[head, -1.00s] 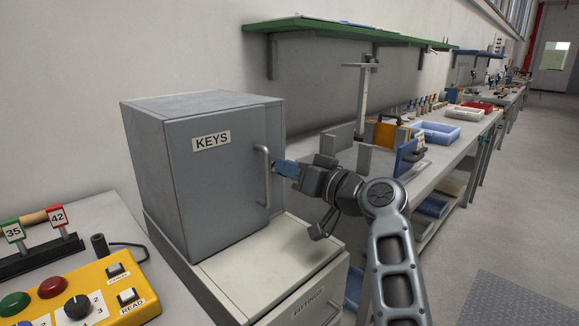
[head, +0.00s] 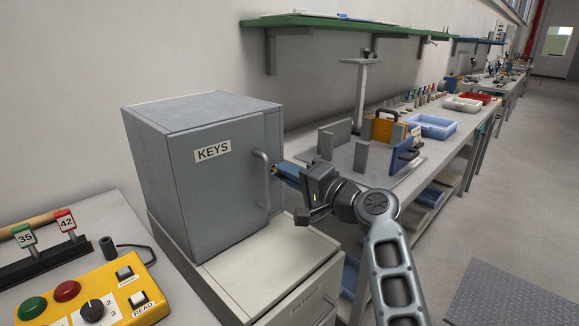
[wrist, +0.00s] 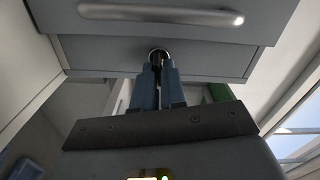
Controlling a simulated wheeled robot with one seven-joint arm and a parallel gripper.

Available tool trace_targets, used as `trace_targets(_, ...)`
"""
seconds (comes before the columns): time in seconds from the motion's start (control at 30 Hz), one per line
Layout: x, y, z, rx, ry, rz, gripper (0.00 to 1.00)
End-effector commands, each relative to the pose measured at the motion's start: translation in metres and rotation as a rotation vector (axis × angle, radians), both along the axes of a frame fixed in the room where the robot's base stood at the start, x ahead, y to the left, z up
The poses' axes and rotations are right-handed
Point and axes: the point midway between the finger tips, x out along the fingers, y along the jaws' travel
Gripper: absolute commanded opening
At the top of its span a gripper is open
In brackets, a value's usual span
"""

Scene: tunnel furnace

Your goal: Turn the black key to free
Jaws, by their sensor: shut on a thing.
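The grey cabinet labelled KEYS (head: 213,150) stands at the left centre, its door shut, with a vertical bar handle (head: 262,180). My gripper (head: 278,172) is at the cabinet's right side, just beyond the handle. In the wrist view, my gripper's blue fingers (wrist: 157,85) are closed together on a thin dark piece, which looks like the black key (wrist: 157,66). Its far end meets a round metal ring (wrist: 159,52) on the grey panel. The fingers hide most of the key, and I cannot read any lock marking or the key's angle.
A yellow control box (head: 100,295) with buttons and a rack with tags 35 and 42 (head: 40,255) stand at the lower left. A light drawer unit (head: 265,275) is under the cabinet. A workbench with a blue tray (head: 432,125) runs along the right.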

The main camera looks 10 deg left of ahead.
Motion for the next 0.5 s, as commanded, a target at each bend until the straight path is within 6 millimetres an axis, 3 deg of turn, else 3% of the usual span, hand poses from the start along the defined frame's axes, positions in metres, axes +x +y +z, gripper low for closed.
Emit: trace_targets(0.5, 0.0008, -0.0011, -0.0013, 0.148, 0.190, -0.003, 0.00)
